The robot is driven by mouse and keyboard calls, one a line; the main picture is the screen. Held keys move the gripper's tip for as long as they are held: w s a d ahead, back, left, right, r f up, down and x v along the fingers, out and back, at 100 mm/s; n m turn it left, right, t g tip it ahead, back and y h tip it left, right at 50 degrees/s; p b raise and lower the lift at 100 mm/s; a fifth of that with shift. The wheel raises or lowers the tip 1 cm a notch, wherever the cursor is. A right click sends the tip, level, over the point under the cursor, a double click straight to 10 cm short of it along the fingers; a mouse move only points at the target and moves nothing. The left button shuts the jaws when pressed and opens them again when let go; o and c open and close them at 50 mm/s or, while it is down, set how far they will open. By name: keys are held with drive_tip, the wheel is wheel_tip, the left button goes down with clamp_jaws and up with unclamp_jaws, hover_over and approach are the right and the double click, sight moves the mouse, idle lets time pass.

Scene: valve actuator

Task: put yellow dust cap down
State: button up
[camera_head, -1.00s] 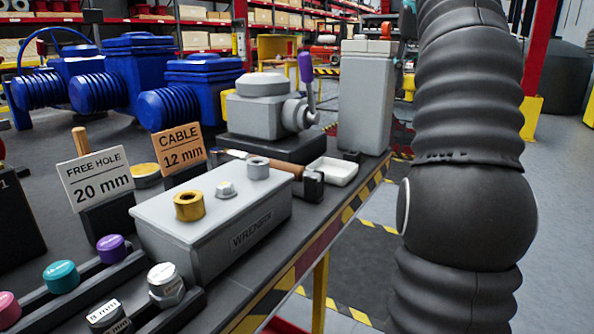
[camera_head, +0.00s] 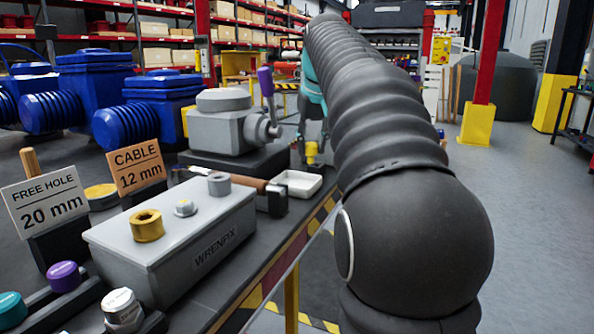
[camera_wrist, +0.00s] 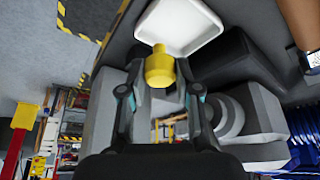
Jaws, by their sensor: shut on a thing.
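The yellow dust cap (camera_head: 311,152) is held in my gripper (camera_head: 313,140), just behind the white tray (camera_head: 306,193) near the bench's right edge. In the wrist view the cap (camera_wrist: 160,68) sits between the fingertips of my gripper (camera_wrist: 160,84), with a narrower yellow stub at its end. The white tray (camera_wrist: 190,40) lies close beyond the cap there and looks empty. The cap appears clear of the bench and beside the tray; I cannot tell the exact height gap. My arm hides part of the bench behind the gripper.
A grey valve actuator (camera_head: 220,128) with a purple lever stands left of my gripper. A wooden-handled tool (camera_head: 236,181) lies left of the tray. The grey WRENFIX box (camera_head: 180,250) and sign cards (camera_head: 137,168) are nearer. Open floor (camera_head: 530,230) lies to the right.

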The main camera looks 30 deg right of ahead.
drive_tip(key=w+a+f, duration=0.2)
drive_tip(key=shift+w+f, duration=0.15)
drive_tip(key=shift+w, duration=0.25)
drive_tip(key=shift+f+b, duration=0.55)
drive_tip(key=shift+f, duration=1.35)
drive_tip(key=shift+f, duration=0.2)
drive_tip(key=o, duration=0.8)
drive_tip(key=shift+o, duration=0.2)
drive_tip(key=shift+r, duration=0.1)
drive_tip(key=p+v, duration=0.2)
drive_tip(key=v, duration=1)
drive_tip(key=shift+r, duration=0.1)
